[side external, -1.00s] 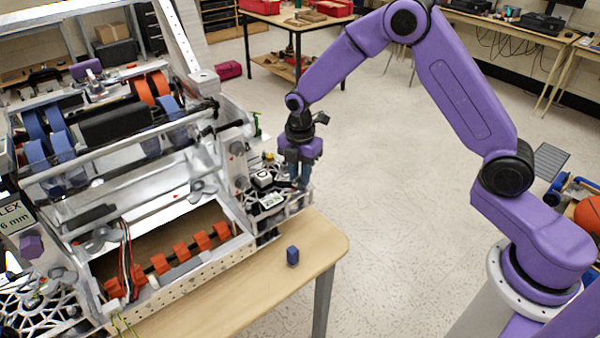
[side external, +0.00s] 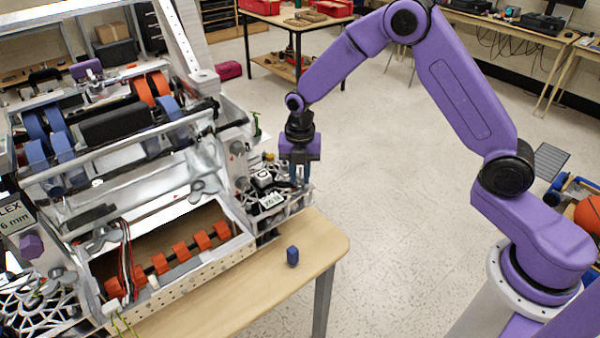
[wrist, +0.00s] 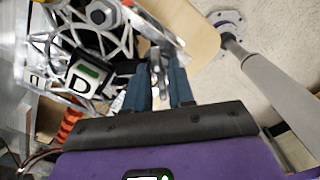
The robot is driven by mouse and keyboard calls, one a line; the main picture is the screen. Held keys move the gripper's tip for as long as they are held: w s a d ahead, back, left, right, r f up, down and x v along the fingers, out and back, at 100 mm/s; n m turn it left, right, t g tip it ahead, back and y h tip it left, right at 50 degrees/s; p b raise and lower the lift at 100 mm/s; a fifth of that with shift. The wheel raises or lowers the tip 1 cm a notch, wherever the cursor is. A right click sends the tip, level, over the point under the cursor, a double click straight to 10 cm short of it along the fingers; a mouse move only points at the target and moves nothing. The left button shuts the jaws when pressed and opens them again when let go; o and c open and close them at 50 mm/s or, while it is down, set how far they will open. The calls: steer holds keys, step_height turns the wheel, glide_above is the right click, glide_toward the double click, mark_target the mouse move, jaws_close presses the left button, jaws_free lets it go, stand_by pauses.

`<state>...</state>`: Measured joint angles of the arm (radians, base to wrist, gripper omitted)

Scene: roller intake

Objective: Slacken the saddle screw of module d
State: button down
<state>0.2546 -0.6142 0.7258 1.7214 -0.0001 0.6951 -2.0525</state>
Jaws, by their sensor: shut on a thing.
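In the wrist view a dark module marked "D" (wrist: 82,88) sits at the left, beside white lattice framing. A small bright metal piece (wrist: 156,66), which appears to be the saddle screw, shows between my fingertips. My gripper (wrist: 162,78) points at it with its two blue-grey fingers, shut on it. In the side external view my gripper (side external: 299,178) points down at the machine's right corner, beside a dark module with a white label (side external: 272,200). The screw is hidden there by the fingers and frame.
The roller intake (side external: 150,180) fills the left, with a wing screw (side external: 203,188) on its side rail. Open floor lies right of the table.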

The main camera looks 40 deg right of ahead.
steer(key=shift+n, duration=1.4)
steer(key=shift+w+n, duration=0.1)
steer(key=shift+n, duration=2.5)
steer(key=c, duration=1.2)
jaws_free()
steer(key=shift+o, duration=0.2)
